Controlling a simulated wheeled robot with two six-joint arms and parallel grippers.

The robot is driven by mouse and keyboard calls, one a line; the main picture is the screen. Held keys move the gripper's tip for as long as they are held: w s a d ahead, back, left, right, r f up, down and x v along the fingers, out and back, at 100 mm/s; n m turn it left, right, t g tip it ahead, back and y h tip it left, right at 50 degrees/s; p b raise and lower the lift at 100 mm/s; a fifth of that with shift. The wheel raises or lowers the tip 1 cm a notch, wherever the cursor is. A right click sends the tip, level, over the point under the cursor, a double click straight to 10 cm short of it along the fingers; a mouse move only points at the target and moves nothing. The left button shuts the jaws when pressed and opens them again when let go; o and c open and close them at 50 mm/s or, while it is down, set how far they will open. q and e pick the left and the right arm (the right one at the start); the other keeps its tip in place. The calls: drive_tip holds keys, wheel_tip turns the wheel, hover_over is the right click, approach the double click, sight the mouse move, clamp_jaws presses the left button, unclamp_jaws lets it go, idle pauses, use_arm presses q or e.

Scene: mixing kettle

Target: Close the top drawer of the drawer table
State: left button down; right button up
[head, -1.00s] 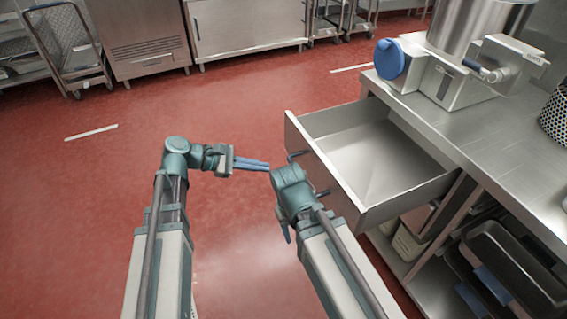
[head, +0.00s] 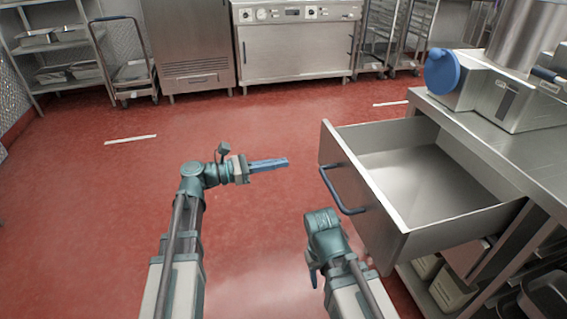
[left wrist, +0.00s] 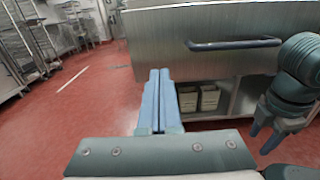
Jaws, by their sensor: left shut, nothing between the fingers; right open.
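The top drawer (head: 352,200) of the metal drawer table (head: 490,160) is pulled well out and looks empty inside. Its dark curved handle (head: 341,192) is on the front panel, and the handle also shows in the left wrist view (left wrist: 235,44). My left gripper (head: 286,162) is shut and empty, a little left of the drawer front and apart from it. In the left wrist view its blue fingers (left wrist: 159,75) lie together, pointing toward the drawer front. My right gripper (head: 313,277) hangs low in front of the drawer, its fingers partly hidden; in the left wrist view its fingers (left wrist: 265,136) show spread.
A mixer with a blue disc (head: 441,72) stands on the table top. Bins (head: 447,292) sit on the shelf under the drawer. Steel cabinets (head: 298,45) and carts line the far wall. The red floor left of the drawer is clear.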

sight(327, 155)
use_arm(q)
drive_tip(key=x, duration=1.1)
drive_tip(key=shift+d, duration=0.2)
